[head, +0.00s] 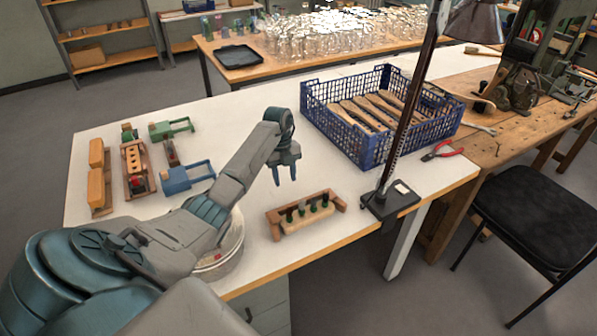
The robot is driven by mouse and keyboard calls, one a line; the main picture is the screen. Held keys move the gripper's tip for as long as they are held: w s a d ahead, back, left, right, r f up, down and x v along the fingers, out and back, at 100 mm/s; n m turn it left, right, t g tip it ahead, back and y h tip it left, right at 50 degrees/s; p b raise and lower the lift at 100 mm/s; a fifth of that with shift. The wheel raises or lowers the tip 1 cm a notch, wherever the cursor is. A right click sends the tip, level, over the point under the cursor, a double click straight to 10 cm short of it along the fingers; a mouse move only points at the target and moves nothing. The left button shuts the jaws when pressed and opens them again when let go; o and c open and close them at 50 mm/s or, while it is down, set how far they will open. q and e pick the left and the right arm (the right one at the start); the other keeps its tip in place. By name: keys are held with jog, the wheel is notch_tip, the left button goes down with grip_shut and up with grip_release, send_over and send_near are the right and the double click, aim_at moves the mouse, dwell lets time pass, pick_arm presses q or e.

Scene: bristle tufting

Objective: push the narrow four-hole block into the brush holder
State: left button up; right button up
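A reddish-brown wooden holder (272,226) with raised ends stands near the table's front edge. A pale narrow block (306,223) with several dark green tufts or pegs along it sits between its ends; I cannot tell how deep it is seated or count its holes clearly. My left gripper (286,181) hangs above and behind the holder, fingers pointing down, apart and empty. It touches neither holder nor block. Another wooden fixture (135,172) at the left holds a piece with a row of pale round spots and a red part. My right gripper is out of view.
Two plain wooden blocks (98,188), a green clamp-like tool (172,128) and a blue one (188,177) lie at the left. A blue crate (372,150) of wooden pieces stands behind right. A lamp base (390,203) stands right of the holder. A round tub (228,262) is partly behind my arm.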

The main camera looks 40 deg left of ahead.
pick_arm(q)
jog(key=o, duration=0.5)
jog(key=d+r+m+p, duration=0.1)
jog(key=d+m, duration=0.1)
jog(key=d+r+m+p, duration=0.1)
jog(key=d+m+p, duration=0.1)
jog(key=m, duration=0.1)
jog(key=d+r+m+p, duration=0.1)
jog(key=d+m, duration=0.1)
jog(key=shift+s+d+r+y+p, duration=0.15)
jog(key=shift+s+r+y+p, duration=0.1)
jog(key=shift+y+p, duration=0.15)
notch_tip(320, 180, up, 3)
jog(key=m+p, duration=0.4)
jog(key=m, duration=0.5)
send_over(315, 206)
jog(key=w+a, duration=0.1)
jog(key=shift+w+a+r+t+y, duration=0.1)
jog(key=shift+a+r+t+y, duration=0.05)
jog(key=shift+t+y, duration=0.15)
jog(key=shift+d+r+m+p, duration=0.2)
jog(key=shift+d+m+p, duration=0.25)
jog(key=shift+m, duration=0.45)
jog(key=shift+f, duration=0.15)
notch_tip(315, 206, down, 11)
jog(key=b, duration=0.8)
jog(key=shift+r, duration=0.2)
